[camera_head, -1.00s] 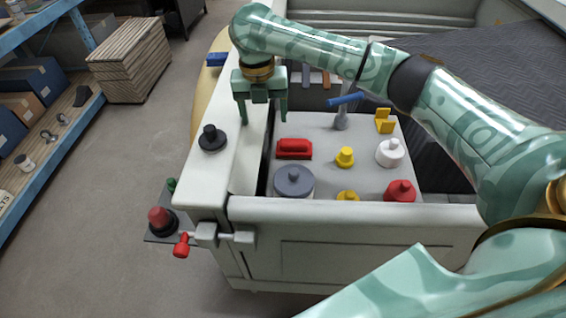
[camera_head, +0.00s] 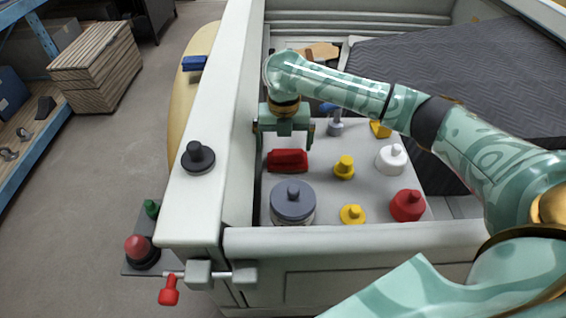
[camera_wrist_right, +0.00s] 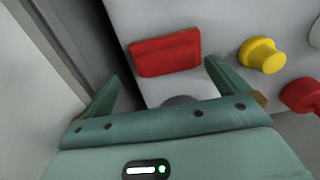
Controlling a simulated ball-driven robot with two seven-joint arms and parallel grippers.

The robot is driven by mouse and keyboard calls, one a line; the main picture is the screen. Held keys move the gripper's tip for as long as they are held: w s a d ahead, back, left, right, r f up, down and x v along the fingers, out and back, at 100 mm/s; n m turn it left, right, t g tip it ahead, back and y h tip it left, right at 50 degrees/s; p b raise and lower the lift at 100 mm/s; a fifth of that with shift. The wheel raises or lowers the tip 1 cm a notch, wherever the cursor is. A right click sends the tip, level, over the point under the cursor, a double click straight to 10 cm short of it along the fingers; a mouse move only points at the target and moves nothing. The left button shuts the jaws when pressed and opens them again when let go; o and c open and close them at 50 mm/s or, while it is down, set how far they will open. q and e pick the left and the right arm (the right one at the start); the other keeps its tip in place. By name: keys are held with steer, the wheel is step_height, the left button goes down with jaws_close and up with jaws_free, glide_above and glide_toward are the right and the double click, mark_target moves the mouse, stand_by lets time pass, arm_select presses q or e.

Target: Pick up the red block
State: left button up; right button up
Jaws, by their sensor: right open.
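The red block (camera_head: 287,160) lies on a light grey panel inside the pale shell, near its left wall. My right gripper (camera_head: 282,143) is open, with its fingers spread just behind and above the block in the head view. In the right wrist view the red block (camera_wrist_right: 166,55) lies ahead of the open right gripper (camera_wrist_right: 163,73), between the lines of its two fingers. Nothing is between the fingers, and I see no contact with the block. My left gripper is not in view.
A grey round-knobbed lid (camera_head: 292,203) stands close in front of the block. Yellow knobs (camera_head: 344,168), a white knob (camera_head: 390,159) and a red knob (camera_head: 407,206) are to the right. The shell's left wall (camera_head: 240,130) rises close beside the gripper.

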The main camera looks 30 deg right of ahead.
mark_target(288, 152)
steer(key=shift+s+d+f+b, duration=0.2)
steer(key=shift+f+b, duration=0.05)
steer(key=shift+f, duration=0.25)
steer(key=shift+s+d+f+b, duration=0.15)
steer(key=shift+d+f+b, duration=0.05)
steer(key=shift+f, duration=0.3)
step_height(288, 152, down, 3)
steer(key=shift+b, duration=0.7)
steer(key=shift+w+f, duration=0.15)
steer(key=shift+f, duration=0.05)
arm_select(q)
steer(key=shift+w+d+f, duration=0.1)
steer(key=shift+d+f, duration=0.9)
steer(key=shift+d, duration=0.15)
arm_select(e)
steer(key=shift+d+r, duration=0.1)
steer(key=shift+r, duration=0.05)
steer(key=c, duration=0.7)
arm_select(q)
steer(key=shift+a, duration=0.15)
arm_select(e)
steer(key=shift+o, duration=0.2)
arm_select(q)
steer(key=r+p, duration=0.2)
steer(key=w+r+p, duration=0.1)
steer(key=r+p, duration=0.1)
arm_select(e)
step_height(288, 152, up, 10)
